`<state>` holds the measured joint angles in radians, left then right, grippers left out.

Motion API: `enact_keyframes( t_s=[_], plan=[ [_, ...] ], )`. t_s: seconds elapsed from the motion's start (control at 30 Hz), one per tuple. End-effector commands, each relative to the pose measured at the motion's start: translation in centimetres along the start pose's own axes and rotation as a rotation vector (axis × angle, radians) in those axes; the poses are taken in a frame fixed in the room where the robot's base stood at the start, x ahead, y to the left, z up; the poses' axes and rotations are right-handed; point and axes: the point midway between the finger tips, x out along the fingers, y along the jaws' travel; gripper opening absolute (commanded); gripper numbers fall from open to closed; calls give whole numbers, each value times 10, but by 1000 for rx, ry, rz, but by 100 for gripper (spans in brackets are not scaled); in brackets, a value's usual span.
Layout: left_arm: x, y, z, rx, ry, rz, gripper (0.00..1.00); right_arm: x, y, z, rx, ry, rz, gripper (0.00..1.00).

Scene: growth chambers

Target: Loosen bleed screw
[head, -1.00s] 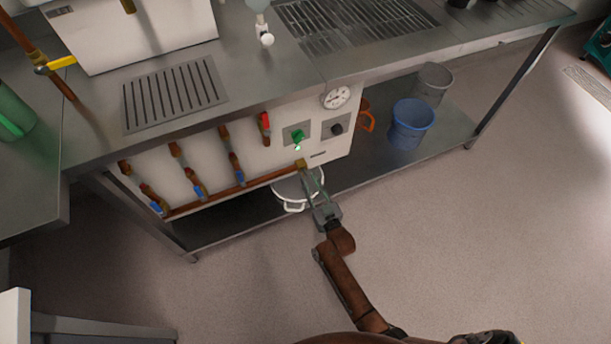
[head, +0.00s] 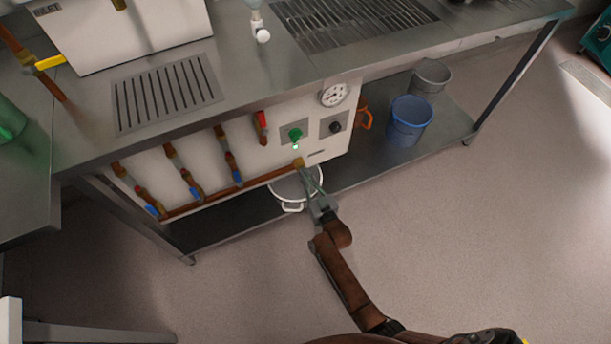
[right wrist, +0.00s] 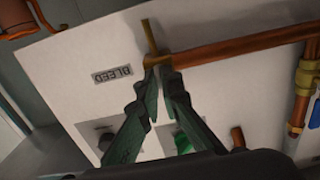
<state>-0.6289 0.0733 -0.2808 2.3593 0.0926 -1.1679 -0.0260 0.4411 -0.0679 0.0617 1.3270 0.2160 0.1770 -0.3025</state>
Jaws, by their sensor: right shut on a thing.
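The brass bleed screw (right wrist: 150,40) sits at the end of a horizontal copper pipe (right wrist: 235,47), beside an upside-down BLEED label (right wrist: 112,75) in the right wrist view. In the head view its brass fitting (head: 298,162) is at the lower right of the white panel (head: 268,157). My right gripper (head: 304,172) reaches up to it from below. In the right wrist view the fingertips (right wrist: 163,74) are closed together at the brass fitting, shut on the screw; the exact contact is partly hidden by the fingers. My left gripper is not in view.
A green knob (head: 295,134), a dark knob (head: 335,127) and a gauge (head: 334,94) are on the panel. Valves with red and blue handles stand left. A white pot (head: 294,207) is below on the shelf; a blue bucket (head: 411,115) is right. The floor in front is clear.

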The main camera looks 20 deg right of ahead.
Motion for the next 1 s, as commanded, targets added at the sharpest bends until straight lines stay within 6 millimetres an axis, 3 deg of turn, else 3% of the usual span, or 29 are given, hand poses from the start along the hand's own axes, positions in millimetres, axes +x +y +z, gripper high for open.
enact_keyframes(
  t_s=[0.57,1.0],
  plan=[
    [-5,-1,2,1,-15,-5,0,0,-1,-1,-63,0,-1,0],
    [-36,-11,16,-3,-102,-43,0,0,-2,0,-412,-1,0,0]
  ],
)
